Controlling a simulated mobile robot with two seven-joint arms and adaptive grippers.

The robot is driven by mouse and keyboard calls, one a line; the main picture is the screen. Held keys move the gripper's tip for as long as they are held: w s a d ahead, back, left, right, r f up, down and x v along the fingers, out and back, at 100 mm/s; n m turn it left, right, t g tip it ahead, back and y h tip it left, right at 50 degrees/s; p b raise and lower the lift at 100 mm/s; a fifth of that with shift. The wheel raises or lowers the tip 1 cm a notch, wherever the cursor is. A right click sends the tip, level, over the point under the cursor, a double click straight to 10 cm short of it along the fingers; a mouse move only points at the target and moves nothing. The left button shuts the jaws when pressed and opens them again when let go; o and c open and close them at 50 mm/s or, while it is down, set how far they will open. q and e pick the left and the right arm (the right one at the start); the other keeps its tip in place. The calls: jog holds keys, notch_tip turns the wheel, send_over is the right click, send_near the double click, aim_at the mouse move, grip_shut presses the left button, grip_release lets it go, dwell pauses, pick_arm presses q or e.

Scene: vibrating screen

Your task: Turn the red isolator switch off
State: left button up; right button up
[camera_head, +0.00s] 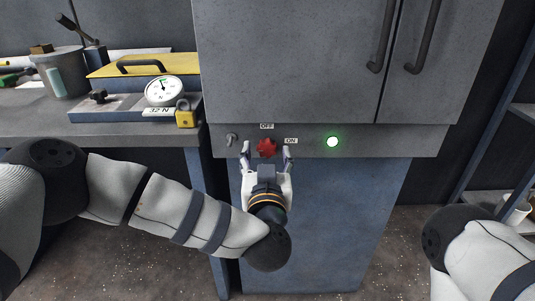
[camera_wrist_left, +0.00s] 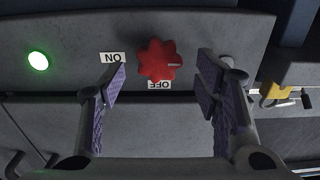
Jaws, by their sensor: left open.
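The red isolator switch (camera_head: 266,148) is a lobed knob on the grey panel strip below the cabinet doors. An OFF label (camera_head: 267,126) is above it and an ON label (camera_head: 291,141) is to its right. My left gripper (camera_head: 266,153) is open, with one finger on each side of the knob. In the left wrist view, which looks upside down, the knob (camera_wrist_left: 160,61) sits between the spread fingers (camera_wrist_left: 163,78), with visible gaps on both sides. A pale mark shows on the knob's right side there, opposite the ON label. My right gripper is out of view.
A lit green lamp (camera_head: 332,142) is right of the switch, and a small metal toggle (camera_head: 231,140) is left of it. A workbench (camera_head: 150,131) at left holds a gauge (camera_head: 164,91) and a yellow padlock (camera_head: 186,115). A shelf rack (camera_head: 497,130) stands at right.

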pick_arm(q)
jog(key=shift+w, duration=0.75)
jog(key=c, duration=1.1)
